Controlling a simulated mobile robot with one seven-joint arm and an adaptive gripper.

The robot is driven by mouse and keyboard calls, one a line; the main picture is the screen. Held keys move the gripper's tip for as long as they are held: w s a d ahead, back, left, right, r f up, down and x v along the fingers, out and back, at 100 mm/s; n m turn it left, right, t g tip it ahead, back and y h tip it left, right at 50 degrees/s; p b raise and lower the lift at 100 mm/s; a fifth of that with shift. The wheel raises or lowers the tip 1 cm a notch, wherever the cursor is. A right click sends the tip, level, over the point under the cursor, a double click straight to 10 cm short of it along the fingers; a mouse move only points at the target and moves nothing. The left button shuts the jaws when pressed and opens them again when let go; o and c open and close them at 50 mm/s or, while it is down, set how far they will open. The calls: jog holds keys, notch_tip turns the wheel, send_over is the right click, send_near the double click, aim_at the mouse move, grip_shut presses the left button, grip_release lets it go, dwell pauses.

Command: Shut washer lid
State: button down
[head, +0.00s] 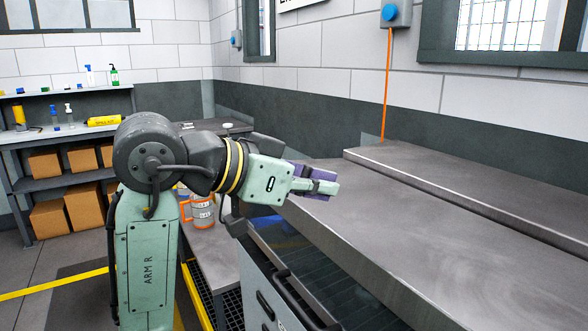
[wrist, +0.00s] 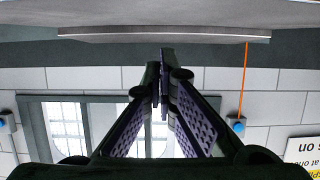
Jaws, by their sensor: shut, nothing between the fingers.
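The washer lid (head: 430,235) is a wide grey metal slab at the right of the head view. A dark gap shows between its front edge and the washer body (head: 262,290) below, so it looks partly raised. My gripper (head: 328,187) is shut and empty at the lid's left end. In the head view the fingers overlap the lid's corner; I cannot tell whether they touch it. In the wrist view, which is upside down, the lid's grey surface (wrist: 160,12) fills the top edge, and my closed fingers (wrist: 163,60) point toward it.
A raised metal ledge (head: 480,200) runs behind the lid along the wall. An orange cord (head: 387,85) hangs from a blue-button box (head: 395,13). An orange-handled can (head: 202,212) stands on a low bench beside my arm. Shelves with cardboard boxes (head: 85,207) stand at the left.

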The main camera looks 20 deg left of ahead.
jog(key=shift+w+d+f+p, duration=0.1)
jog(key=shift+f+p, duration=0.1)
jog(key=shift+f, duration=0.55)
jog(key=shift+w+d+f+p, duration=0.1)
jog(key=shift+w+f+p, duration=0.05)
jog(key=shift+f, duration=0.65)
jog(key=shift+w+d+f+p, duration=0.1)
jog(key=shift+f+p, duration=0.1)
jog(key=shift+f, duration=0.55)
